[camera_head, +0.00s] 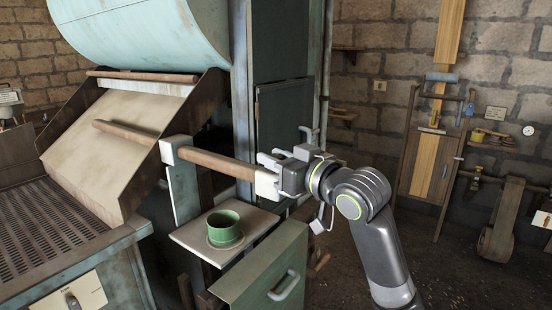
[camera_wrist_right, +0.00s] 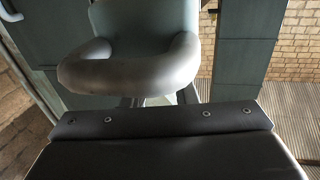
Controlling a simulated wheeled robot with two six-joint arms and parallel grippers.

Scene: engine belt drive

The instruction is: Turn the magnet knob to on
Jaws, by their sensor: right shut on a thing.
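No knob that I can surely name as the magnet knob shows. A grey knob or lever (camera_head: 72,301) sits on a cream plate (camera_head: 90,291) at the lower left edge in the head view; its lettering is too small to read. My right gripper (camera_head: 270,162) is at the middle, by the pale block (camera_head: 266,184) at the end of a brown roller, far to the right of that plate. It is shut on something. In the right wrist view a grey curved part (camera_wrist_right: 130,75) lies straight ahead; the fingertips' contact is hidden. My left gripper is not in view.
A green cup (camera_head: 224,228) stands on a small shelf (camera_head: 262,219) below the roller. A green cabinet with a grey handle (camera_head: 284,285) is under my right gripper. A sloped chute (camera_head: 98,145) and a teal drum (camera_head: 145,35) are at left. Open floor lies to the right.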

